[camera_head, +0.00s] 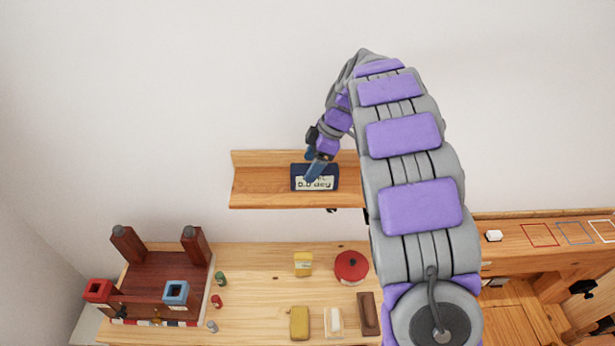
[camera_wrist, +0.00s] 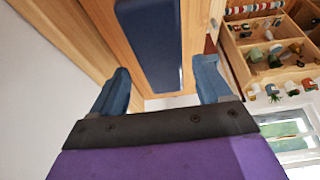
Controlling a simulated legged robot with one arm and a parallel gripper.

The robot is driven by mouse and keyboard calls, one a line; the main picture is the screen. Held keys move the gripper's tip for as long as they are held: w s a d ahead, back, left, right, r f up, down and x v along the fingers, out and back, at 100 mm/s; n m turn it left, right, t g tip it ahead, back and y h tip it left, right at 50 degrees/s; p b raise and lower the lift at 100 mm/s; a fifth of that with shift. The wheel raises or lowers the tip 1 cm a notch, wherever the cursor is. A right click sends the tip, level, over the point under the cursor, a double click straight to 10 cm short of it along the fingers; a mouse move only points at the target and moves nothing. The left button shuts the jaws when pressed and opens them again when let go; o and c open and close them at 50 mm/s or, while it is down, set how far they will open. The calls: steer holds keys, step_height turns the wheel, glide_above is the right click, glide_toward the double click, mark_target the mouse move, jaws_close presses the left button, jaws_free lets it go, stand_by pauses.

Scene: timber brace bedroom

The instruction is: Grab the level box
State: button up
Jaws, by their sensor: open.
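In the wrist view, the box's dark blue top (camera_wrist: 152,40) lies ahead, between the lines of the two blue fingers. My gripper (camera_wrist: 162,88) is open there, with nothing seen between its fingertips. Whether a finger touches the box I cannot tell.
Below the shelf, a wooden bench (camera_head: 250,275) holds a red round lidded thing (camera_head: 351,267), yellow blocks (camera_head: 299,323), a dark brown block (camera_head: 368,314) and a dark wooden frame (camera_head: 165,280). The shelf's left part is clear.

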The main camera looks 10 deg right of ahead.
steer(key=f, duration=0.1)
steer(key=d+f, duration=0.1)
steer(key=f, duration=0.1)
steer(key=shift+s+d+f+p, duration=0.2)
steer(key=shift+d+f+p, duration=0.05)
steer(key=shift+p, duration=0.05)
steer(key=shift+w+f, duration=0.1)
steer(key=shift+f, duration=0.2)
steer(key=shift+a+f, duration=0.1)
steer(key=shift+a, duration=1.4)
steer(key=shift+d+f+b, duration=0.1)
steer(key=shift+d+b, duration=0.2)
steer(key=shift+d, duration=0.95)
steer(key=shift+a+f+b, duration=0.1)
steer(key=shift+a+b, duration=0.25)
steer(key=shift+a, duration=0.8)
steer(key=shift+d, duration=1.05)
steer(key=shift+a, duration=0.9)
steer(key=c, duration=0.4)
steer(key=shift+d, duration=0.7)
steer(key=c, duration=0.8)
steer(key=shift+c, duration=0.5)
steer(key=shift+a, duration=0.25)
